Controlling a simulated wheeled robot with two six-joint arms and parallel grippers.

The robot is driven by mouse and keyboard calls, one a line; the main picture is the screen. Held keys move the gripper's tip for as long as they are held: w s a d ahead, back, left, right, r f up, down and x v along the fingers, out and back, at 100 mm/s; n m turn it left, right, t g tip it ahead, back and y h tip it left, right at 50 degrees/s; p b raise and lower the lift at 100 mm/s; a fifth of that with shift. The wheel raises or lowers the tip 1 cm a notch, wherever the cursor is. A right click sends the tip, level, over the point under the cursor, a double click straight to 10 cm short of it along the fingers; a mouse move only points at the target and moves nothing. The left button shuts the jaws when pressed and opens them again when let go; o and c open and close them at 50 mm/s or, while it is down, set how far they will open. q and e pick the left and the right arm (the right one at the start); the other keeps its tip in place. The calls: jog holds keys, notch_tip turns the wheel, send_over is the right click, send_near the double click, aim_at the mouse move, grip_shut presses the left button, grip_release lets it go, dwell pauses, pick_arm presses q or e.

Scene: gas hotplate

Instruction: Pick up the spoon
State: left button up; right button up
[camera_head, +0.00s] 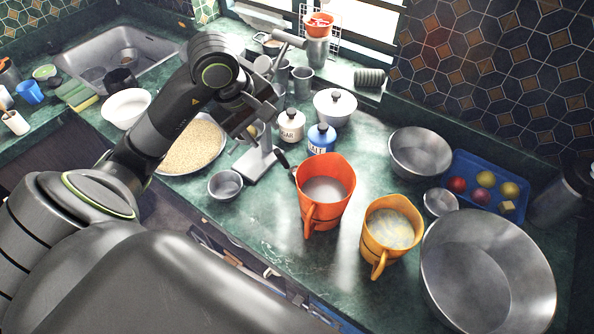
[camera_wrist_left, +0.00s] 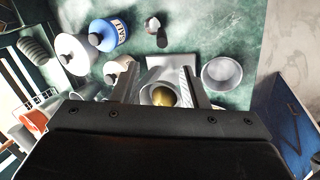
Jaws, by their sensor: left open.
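A small item with a dark handle (camera_head: 283,160) lies on the counter left of the red pitcher. It also shows in the left wrist view, with a shiny round end (camera_wrist_left: 152,25); it may be the spoon, but it is too small to be sure. My left gripper (camera_head: 266,98) is open, above the counter at a pale metal stand (camera_head: 257,163). In the left wrist view, the open fingers (camera_wrist_left: 158,82) flank a grey ring with a golden round thing (camera_wrist_left: 163,96) inside. They look apart from the dark-handled item. My right gripper is not in view.
A metal bowl (camera_head: 225,184), a plate of grain (camera_head: 193,148), salt (camera_head: 321,139) and sugar jars (camera_head: 291,127), a red pitcher (camera_head: 324,190) and an orange pitcher (camera_head: 390,228) surround the stand. A large metal bowl (camera_head: 487,270) stands right. Some front counter is clear.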

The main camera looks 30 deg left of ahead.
pick_arm(q)
jog(key=b, duration=0.2)
send_near(288, 167)
jog(key=w+a+f, duration=0.1)
jog(key=shift+s+d+b+x, duration=0.1)
jog(key=shift+d+b+x, duration=0.1)
jog(key=shift+x, duration=1)
jog(key=shift+s+d+b+x, duration=0.1)
jog(key=shift+d+b+x, duration=0.1)
jog(key=shift+x, duration=1)
jog(key=shift+w+f, duration=0.1)
jog(key=shift+f, duration=0.25)
grip_shut()
